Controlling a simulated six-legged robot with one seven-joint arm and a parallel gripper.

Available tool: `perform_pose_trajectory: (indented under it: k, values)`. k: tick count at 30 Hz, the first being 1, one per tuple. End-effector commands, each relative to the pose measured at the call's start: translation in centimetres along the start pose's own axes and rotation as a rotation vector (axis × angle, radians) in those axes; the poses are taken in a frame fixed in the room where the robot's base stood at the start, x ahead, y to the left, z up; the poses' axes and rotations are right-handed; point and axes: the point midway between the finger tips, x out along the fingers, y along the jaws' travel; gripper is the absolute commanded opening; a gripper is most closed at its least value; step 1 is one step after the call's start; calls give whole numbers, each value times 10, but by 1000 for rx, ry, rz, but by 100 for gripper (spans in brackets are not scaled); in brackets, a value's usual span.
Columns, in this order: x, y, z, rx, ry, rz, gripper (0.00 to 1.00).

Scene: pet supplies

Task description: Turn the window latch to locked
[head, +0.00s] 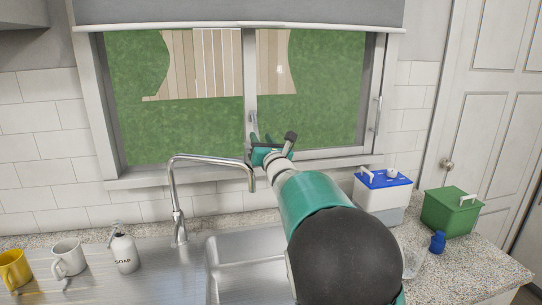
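The window (180,130) has two panes and a middle upright. A small grey latch (252,121) shows on the middle upright, small and partly hard to make out. A longer handle (378,114) stands upright on the right frame. My gripper (261,141), teal with a black part at its right, is in front of the lower middle upright, just below the small latch in the picture. I cannot tell whether it touches the latch or how far apart its fingers are. My arm hides part of the sink and the sill.
A tall curved faucet (178,205) stands left of my arm by the steel sink (228,252). A soap bottle (123,252), a white mug (69,258) and a yellow mug (13,269) stand at left. A blue-lidded box (378,197), green box (449,212) and blue bottle (437,242) stand at right.

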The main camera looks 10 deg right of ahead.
Motion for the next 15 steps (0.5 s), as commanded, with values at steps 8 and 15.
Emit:
perform_pose_trajectory:
  k: [8, 15]
  values:
    - [-59, 0, 1, 3, -1, -1, 36]
    - [-92, 0, 0, 2, -1, -1, 36]
